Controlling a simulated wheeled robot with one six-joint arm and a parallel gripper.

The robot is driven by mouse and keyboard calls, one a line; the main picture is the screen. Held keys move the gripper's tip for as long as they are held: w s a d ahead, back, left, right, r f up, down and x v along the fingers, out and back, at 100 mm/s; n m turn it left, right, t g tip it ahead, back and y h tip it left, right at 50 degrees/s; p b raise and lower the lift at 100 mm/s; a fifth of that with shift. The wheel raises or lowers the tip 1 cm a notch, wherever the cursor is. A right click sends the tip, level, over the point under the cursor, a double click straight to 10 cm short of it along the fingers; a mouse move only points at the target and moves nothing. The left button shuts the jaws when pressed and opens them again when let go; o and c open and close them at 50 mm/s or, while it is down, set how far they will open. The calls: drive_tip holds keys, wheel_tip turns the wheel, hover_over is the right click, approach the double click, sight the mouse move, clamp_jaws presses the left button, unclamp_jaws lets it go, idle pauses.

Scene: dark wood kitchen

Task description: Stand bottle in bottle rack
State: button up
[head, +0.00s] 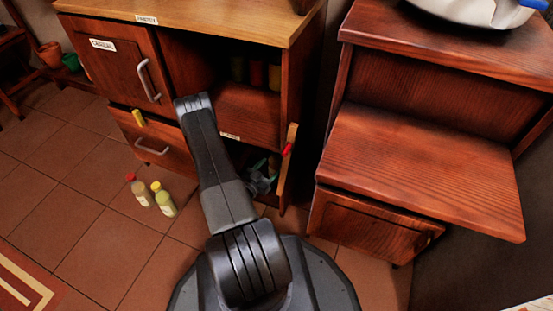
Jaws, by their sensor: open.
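Two pale bottles stand upright on the tiled floor in front of the cabinet: a red-capped bottle (140,191) and a yellow-capped bottle (164,200). Several dim bottle-like shapes (256,73) stand in the cabinet's shadowed upper compartment. I cannot pick out a bottle rack for certain. My gripper (260,178) appears as a grey shape at the lower right cabinet opening, to the right of the floor bottles and apart from them. It is open, partly hidden behind my arm, and I see no bottle in it.
The wooden cabinet (205,22) has a closed door (115,62) and a drawer (160,140) at left. An open panel (288,165) with a red handle juts out at lower right. A stepped wooden unit (415,165) stands at right. Floor (60,215) is clear at left.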

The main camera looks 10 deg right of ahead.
drive_tip(key=p+v, duration=0.1)
drive_tip(key=v, duration=0.5)
